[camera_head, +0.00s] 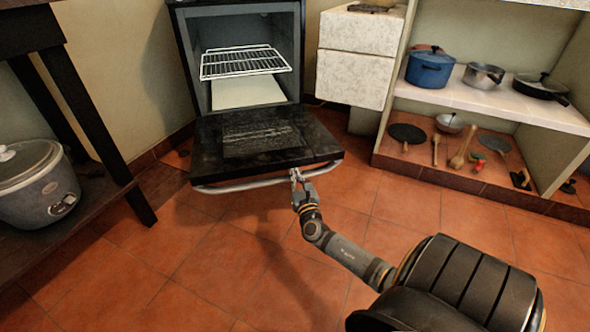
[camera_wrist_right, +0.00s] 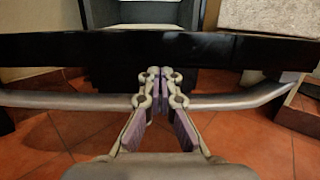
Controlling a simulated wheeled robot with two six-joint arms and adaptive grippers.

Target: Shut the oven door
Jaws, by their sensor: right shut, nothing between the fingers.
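The oven (camera_head: 186,50) stands against the back wall with its door (camera_head: 315,139) fully down, about level. The black door has a curved metal handle (camera_head: 240,186) along its front edge. A wire rack (camera_head: 243,62) sits inside the open oven. My right gripper (camera_head: 296,176) is at the right part of the handle. In the right wrist view my right gripper (camera_wrist_right: 153,75) is shut with its fingertips together, in front of the handle (camera_wrist_right: 60,100) and the door's edge (camera_wrist_right: 60,47). I cannot tell whether it touches them. My left gripper is not in view.
A white cabinet (camera_head: 355,60) stands right of the oven, then a shelf (camera_head: 490,103) with a blue pot (camera_head: 430,69) and pans. A dark table (camera_head: 62,75) with a rice cooker (camera_head: 36,190) is at left. The tiled floor (camera_head: 180,265) before the oven is clear.

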